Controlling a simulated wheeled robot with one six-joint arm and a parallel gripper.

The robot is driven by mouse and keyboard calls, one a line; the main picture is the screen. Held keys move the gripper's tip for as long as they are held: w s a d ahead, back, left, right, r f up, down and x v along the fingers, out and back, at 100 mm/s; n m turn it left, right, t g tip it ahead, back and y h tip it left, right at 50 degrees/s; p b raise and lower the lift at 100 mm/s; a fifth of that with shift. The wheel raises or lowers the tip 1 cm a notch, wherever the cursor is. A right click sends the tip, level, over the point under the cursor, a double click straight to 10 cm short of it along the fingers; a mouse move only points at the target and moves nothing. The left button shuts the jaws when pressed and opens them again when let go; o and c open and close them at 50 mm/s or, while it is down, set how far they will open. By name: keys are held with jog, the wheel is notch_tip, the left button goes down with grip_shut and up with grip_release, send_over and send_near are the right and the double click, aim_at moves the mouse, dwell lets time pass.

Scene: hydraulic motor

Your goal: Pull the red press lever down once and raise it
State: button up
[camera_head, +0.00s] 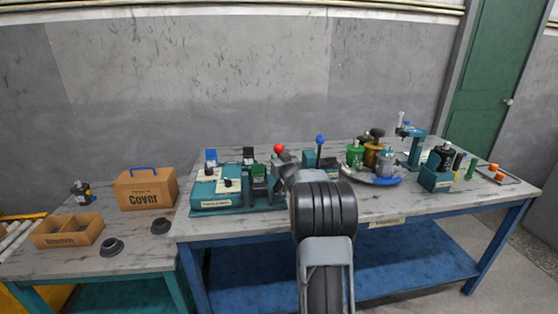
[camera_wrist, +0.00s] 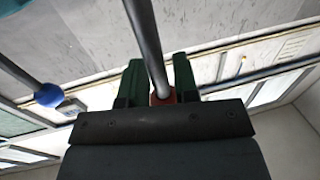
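The red press lever shows its red ball knob (camera_head: 278,148) in the head view, at the middle of the long workbench, a little lower than the blue knob to its right. In the wrist view its grey rod (camera_wrist: 146,40) runs down between my fingers to the red knob (camera_wrist: 163,97). My gripper (camera_wrist: 161,85) has a green finger on each side, and the knob fills the narrow gap, so it looks shut on the knob. In the head view my arm hides the lever's lower part and most of the press.
A blue-knobbed lever (camera_head: 320,139) stands close on the right; its knob is in the wrist view (camera_wrist: 48,95). A teal fixture (camera_head: 215,190) is on the left, and a round tray (camera_head: 372,178) with parts on the right. A Cover box (camera_head: 146,189) sits on the left table.

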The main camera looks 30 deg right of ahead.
grip_shut()
jog(key=s+a+f+n+t+b, duration=0.2)
jog(key=s+t+b, duration=0.4)
jog(key=b, duration=1.8)
jog(key=shift+s+a+f+t+h, duration=0.15)
jog(key=shift+a+f+t+h, duration=0.2)
jog(key=shift+a, duration=0.2)
jog(key=shift+r+b, duration=0.15)
jog(key=shift+b, duration=0.25)
